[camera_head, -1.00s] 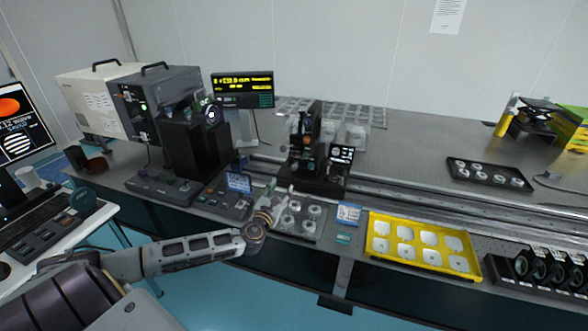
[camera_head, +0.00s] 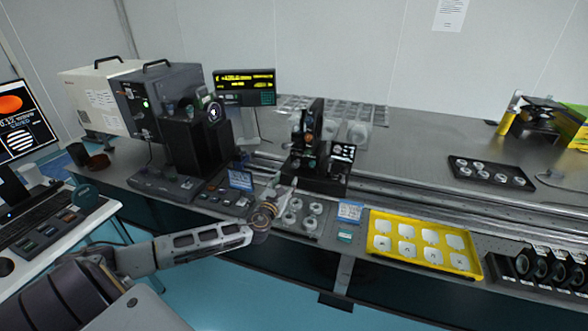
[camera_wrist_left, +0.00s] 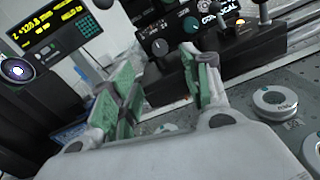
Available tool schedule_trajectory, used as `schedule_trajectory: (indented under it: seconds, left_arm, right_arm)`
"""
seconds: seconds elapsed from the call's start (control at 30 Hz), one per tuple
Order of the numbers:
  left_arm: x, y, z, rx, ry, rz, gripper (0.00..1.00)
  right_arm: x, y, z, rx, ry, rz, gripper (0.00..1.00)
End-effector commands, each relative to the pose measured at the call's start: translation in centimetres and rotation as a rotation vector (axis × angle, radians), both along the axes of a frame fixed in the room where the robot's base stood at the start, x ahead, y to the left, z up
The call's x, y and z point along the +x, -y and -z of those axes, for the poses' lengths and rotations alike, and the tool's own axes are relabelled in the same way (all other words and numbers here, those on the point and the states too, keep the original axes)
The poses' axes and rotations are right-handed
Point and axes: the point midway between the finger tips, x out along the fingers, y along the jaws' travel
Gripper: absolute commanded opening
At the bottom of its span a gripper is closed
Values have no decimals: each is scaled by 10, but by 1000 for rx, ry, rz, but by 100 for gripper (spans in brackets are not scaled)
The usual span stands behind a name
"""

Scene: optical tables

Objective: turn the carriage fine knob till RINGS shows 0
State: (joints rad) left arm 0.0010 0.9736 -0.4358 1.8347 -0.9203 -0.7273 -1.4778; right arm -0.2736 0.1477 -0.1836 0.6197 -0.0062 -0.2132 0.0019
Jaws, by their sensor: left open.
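The black carriage (camera_head: 318,182) stands on the rail at mid-table, with a small lit screen (camera_head: 343,152) on its right; its text is too small to read. In the left wrist view, the black carriage base (camera_wrist_left: 172,80) fills the upper middle. I cannot tell which is the fine knob. My left gripper (camera_head: 277,188) is in front of the carriage. Its green-padded fingers (camera_wrist_left: 165,92) are apart and empty, just short of the base. My right gripper is out of view.
A display with yellow text (camera_head: 244,87) stands behind the rail; it also shows in the left wrist view (camera_wrist_left: 55,27). A tray of round optics (camera_head: 300,214) lies below the gripper. A yellow tray (camera_head: 423,262) is to the right. A black instrument (camera_head: 190,150) stands left.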

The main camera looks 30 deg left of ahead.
Motion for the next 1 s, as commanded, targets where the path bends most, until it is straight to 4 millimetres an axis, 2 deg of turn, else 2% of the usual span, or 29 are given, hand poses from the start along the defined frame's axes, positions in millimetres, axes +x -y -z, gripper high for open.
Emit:
schedule_trajectory:
  seconds: [0.2,0.33,0.8,1.0]
  left_arm:
    - [17,-4,0,-1,1,-1,48]
    - [26,-6,0,-1,1,0,48]
    - [61,-15,0,0,0,-1,48]
    - [77,-18,-1,-2,2,-1,48]
  right_arm:
    - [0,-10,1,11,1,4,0]
    - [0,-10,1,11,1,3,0]
    - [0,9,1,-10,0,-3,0]
    - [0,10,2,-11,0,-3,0]
